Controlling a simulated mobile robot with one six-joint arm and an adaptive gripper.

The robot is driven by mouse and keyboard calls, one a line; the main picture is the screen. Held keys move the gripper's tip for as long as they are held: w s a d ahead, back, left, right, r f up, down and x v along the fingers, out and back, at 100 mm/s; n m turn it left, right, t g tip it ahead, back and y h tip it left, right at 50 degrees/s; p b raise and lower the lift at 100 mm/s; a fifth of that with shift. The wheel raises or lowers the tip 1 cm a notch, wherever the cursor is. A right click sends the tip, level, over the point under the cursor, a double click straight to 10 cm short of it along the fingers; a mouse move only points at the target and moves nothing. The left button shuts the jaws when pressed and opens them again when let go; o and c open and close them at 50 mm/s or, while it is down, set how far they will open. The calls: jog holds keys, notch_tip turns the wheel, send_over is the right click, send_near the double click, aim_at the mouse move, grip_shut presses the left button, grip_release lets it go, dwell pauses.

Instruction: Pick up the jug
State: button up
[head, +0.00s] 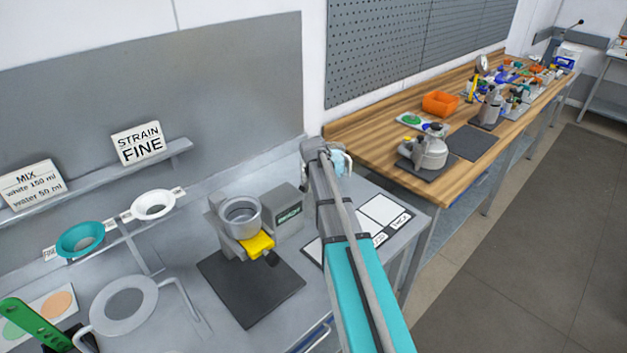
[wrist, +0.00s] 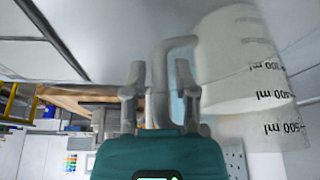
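The jug (wrist: 235,60) is a translucent white vessel with printed ml marks, at the right of the wrist view, where it appears upside down. Its handle (wrist: 160,80) lies between the two fingers of my gripper (wrist: 160,88). The fingers are apart, with a gap visible on each side of the handle. In the head view, only a small pale part of the jug (head: 342,161) shows behind my gripper at the bench's back right. My arm hides the rest, and the fingertips cannot be made out there.
Teal (head: 80,239) and white (head: 153,205) funnels sit at left, near a ring holder (head: 124,304). White cards (head: 385,211) lie right of my arm. A wooden bench (head: 375,130) stands behind.

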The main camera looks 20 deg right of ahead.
dwell(0.5)
grip_shut()
